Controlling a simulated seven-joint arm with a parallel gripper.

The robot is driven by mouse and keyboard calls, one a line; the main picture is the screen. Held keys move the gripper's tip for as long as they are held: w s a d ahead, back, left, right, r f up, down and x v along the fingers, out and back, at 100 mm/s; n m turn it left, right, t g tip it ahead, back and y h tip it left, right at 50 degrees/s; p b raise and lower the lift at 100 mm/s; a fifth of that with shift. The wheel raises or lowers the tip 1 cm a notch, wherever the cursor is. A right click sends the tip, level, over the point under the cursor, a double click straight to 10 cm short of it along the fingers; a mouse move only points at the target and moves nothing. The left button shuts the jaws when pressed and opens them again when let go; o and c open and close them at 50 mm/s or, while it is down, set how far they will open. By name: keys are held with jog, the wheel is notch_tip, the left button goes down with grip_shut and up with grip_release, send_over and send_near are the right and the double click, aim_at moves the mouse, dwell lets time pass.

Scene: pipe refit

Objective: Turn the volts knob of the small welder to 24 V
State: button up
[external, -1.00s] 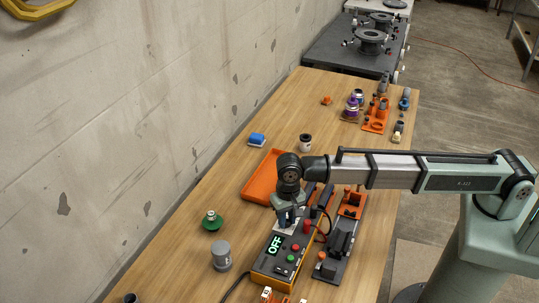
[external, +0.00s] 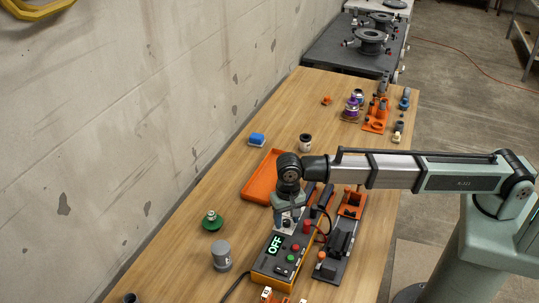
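The small welder (external: 268,267) is an orange and dark grey box near the front of the wooden table. Its display (external: 275,244) reads OFF in green. A green button (external: 291,258) and red buttons show on its top face. My gripper (external: 286,222) points down over the far end of the welder's top. The volts knob cannot be made out; my gripper covers that end of the panel. The fingertips are too small and hidden to tell whether they are open or shut, or whether they touch anything.
An orange tray (external: 257,183) lies just beyond the welder. A dark fixture with orange parts (external: 328,270) stands close on its right. A grey cylinder (external: 221,256) and a green-based part (external: 212,222) stand to the left. The table's left side is mostly clear.

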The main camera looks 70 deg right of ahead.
aim_at(286, 221)
notch_tip(286, 221, up, 14)
dwell(0.9)
jog(key=shift+f, duration=0.15)
